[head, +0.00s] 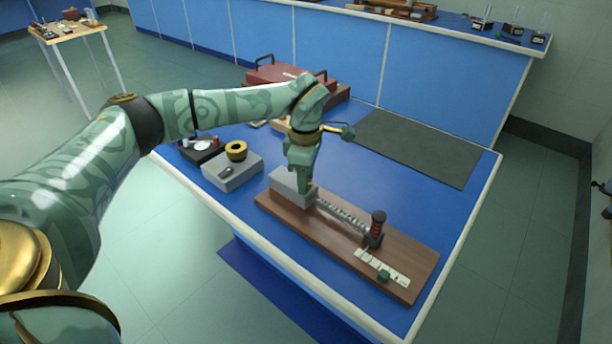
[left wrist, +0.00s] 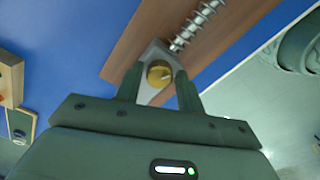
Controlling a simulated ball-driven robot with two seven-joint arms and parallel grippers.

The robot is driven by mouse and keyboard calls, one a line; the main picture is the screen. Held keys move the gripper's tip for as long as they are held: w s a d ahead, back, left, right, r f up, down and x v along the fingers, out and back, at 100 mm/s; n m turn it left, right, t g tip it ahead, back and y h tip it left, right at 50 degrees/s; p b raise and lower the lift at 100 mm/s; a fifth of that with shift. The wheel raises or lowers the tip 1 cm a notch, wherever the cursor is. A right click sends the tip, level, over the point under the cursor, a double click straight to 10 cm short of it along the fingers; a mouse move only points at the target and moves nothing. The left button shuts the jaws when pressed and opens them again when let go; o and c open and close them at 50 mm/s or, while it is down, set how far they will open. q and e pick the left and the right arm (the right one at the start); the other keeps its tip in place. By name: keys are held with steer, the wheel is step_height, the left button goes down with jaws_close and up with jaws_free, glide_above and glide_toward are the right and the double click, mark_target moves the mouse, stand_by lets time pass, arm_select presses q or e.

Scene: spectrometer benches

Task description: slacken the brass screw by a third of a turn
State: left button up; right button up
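The brass screw (left wrist: 160,73) shows its round slotted head on a grey block (left wrist: 150,95) in the left wrist view. In the head view the screw is hidden behind my left gripper (head: 303,183), which points down at the grey block (head: 283,186) on the wooden board (head: 417,257). In the left wrist view the two fingers of my left gripper (left wrist: 159,77) stand either side of the screw head. Grey block shows between the fingers and the head, so the fingers look apart from it. My right gripper is not in view.
A coil spring (head: 343,214) runs along the board to a red and black post (head: 376,226), near a white scale strip (head: 380,267). A grey box with a brass ring (head: 236,151) stands left. A dark mat (head: 425,145) lies clear behind. A red case (head: 290,75) is at the back.

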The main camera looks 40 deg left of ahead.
arm_select(q)
steer(key=c, duration=0.5)
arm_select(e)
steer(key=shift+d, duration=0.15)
arm_select(q)
steer(key=shift+c, duration=0.2)
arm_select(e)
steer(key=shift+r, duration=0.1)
